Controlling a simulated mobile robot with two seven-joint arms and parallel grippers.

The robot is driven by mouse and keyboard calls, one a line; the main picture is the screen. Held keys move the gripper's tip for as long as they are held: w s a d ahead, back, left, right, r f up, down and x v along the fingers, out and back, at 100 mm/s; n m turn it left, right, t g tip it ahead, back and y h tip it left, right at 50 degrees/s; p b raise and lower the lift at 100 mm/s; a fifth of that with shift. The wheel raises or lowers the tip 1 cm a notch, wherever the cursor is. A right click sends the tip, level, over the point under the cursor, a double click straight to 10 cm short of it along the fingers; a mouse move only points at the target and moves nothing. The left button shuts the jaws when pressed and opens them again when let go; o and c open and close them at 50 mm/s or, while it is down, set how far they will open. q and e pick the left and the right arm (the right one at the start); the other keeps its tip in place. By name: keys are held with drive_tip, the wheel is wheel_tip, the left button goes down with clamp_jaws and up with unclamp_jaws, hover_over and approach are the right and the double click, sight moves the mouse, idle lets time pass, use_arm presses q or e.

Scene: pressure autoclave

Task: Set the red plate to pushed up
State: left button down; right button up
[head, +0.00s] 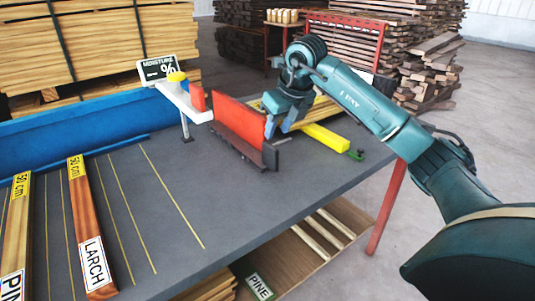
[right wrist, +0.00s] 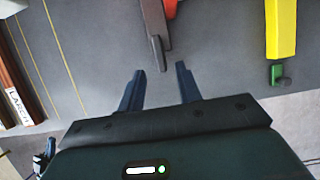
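The red plate (head: 238,120) stands upright on the grey table, along a dark base strip (head: 236,148) that runs at its foot. In the right wrist view only a small part of the red plate (right wrist: 171,7) shows at the top edge, beside dark grey parts. My right gripper (head: 271,128) is just right of the plate's right end in the head view. Whether a finger touches the plate I cannot tell.
A yellow bar (head: 325,138) with a green knob (head: 356,154) lies right of the gripper. A moisture sign (head: 159,68) and a white arm with a yellow button (head: 177,77) stand behind left. Labelled boards (head: 88,225) lie at left. The table's front middle is clear.

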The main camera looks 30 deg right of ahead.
sight(271, 145)
drive_tip(key=x, duration=1)
drive_tip(key=shift+b, duration=0.35)
clamp_jaws()
